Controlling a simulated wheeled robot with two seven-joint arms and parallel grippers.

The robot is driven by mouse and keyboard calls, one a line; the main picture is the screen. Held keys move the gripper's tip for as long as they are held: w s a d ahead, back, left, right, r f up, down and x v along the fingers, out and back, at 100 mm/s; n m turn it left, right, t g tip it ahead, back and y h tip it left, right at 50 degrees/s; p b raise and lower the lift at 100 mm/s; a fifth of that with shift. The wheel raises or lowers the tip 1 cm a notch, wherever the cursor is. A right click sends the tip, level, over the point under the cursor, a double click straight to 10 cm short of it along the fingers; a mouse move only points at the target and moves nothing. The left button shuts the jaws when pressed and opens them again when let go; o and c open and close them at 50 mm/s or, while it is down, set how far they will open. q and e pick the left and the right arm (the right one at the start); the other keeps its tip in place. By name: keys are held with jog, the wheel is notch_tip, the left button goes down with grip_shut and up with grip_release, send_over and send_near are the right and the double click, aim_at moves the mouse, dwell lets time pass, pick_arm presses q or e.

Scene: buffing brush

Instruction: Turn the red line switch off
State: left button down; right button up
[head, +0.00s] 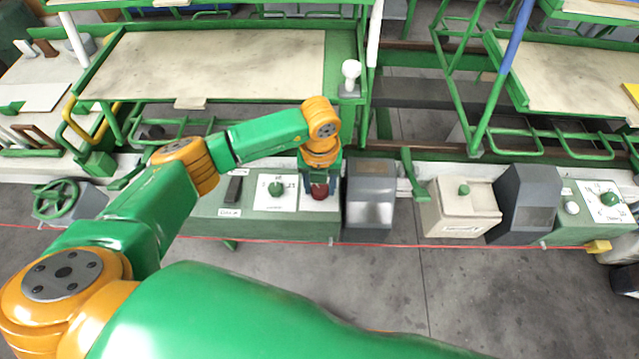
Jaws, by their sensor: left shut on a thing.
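The red line switch (319,191) is a red knob on a white plate at the right end of a green control panel (210,224). My left gripper (320,187) points down over it and is shut on the red knob. The fingers and wrist hide part of the knob, so I cannot tell which way it is turned. My right gripper is not in view.
A white dial plate with a green knob (276,189) sits left of the switch. A dark grey box (370,192) stands close on the right. A beige box (462,207) is farther right. A green-framed work table (210,62) lies behind. The floor in front is clear.

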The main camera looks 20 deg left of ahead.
aim_at(320, 190)
pick_arm(q)
jog(key=shift+n, duration=0.6)
jog(key=shift+n, duration=0.3)
jog(key=shift+c, duration=1.5)
grip_release()
notch_tip(320, 190, up, 12)
jog(key=b, duration=0.1)
